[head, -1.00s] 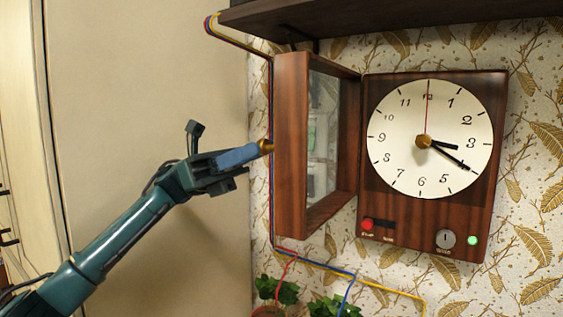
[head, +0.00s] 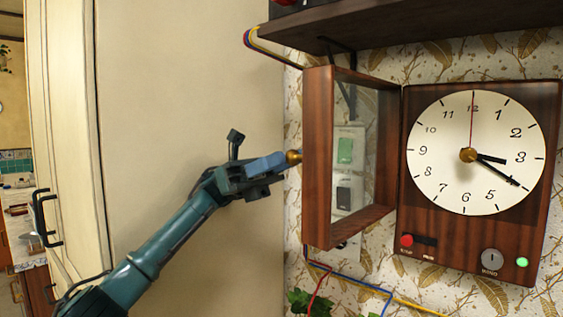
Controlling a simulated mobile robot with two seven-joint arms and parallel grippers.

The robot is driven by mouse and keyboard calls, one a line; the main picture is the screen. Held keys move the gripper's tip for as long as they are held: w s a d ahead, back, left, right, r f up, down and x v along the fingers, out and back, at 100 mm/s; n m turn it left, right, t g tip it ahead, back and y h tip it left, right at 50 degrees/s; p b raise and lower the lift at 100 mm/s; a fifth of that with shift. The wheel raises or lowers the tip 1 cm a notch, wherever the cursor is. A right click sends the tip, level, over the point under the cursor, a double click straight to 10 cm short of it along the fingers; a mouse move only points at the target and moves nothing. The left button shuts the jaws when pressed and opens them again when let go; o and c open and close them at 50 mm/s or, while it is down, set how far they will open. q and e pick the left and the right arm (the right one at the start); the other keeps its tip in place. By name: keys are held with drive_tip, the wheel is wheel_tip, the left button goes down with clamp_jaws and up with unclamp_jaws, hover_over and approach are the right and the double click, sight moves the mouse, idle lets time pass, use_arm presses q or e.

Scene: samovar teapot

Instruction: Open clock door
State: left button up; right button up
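The wooden clock (head: 478,230) with its white dial (head: 440,160) hangs on the wall at the right in the head view. Its glazed door (head: 318,160) is hinged on the clock's left side and stands wide open, swung out from the dial. A brass knob (head: 293,157) sticks out from the door's outer face. My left gripper (head: 268,166) is at this knob, its blue fingertip pad touching or almost touching it. The fingers are seen side-on, so I cannot tell whether they close on the knob. My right gripper is not in view.
A dark shelf (head: 420,30) runs above the clock. Coloured wires (head: 340,277) and a plant (head: 300,303) are below the door. A pale cabinet with a black handle (head: 45,218) is at the left. The plain wall behind my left arm is clear.

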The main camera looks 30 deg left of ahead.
use_arm(q)
approach(304, 80)
drive_tip(key=x, duration=0.5)
drive_tip(key=shift+w+r, duration=0.1)
drive_tip(key=shift+w, duration=0.25)
idle(0.3)
